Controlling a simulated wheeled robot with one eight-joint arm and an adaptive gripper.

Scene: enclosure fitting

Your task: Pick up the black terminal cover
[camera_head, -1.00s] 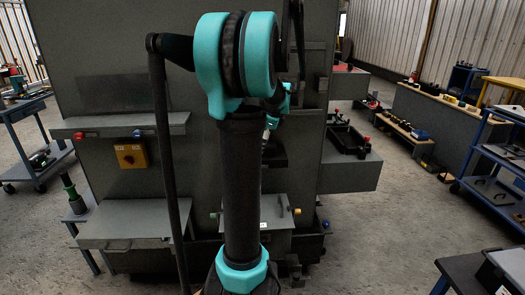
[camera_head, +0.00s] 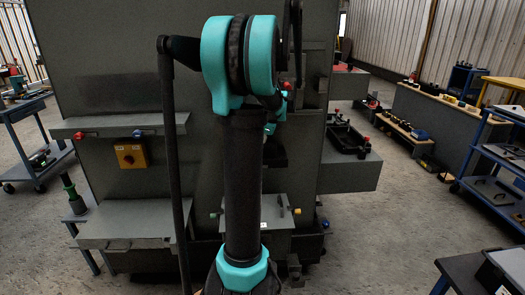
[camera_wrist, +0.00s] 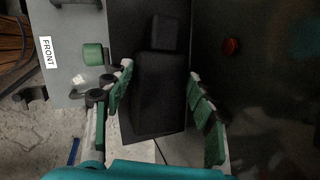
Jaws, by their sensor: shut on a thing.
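In the wrist view, the black terminal cover (camera_wrist: 160,95) is a dark block with a smaller dark block at its upper end. My gripper (camera_wrist: 160,72) has its two green-padded fingers on either side of the cover and is shut on it. A flat dark surface lies behind the cover, and poor contrast hides whether the two touch.
A grey surface labelled FRONT with a green knob (camera_wrist: 93,54) is at left in the wrist view. A red button (camera_wrist: 232,46) is at right. In the head view, a yellow switch box (camera_head: 130,156) and a grey shelf (camera_head: 112,126) are on the enclosure's left.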

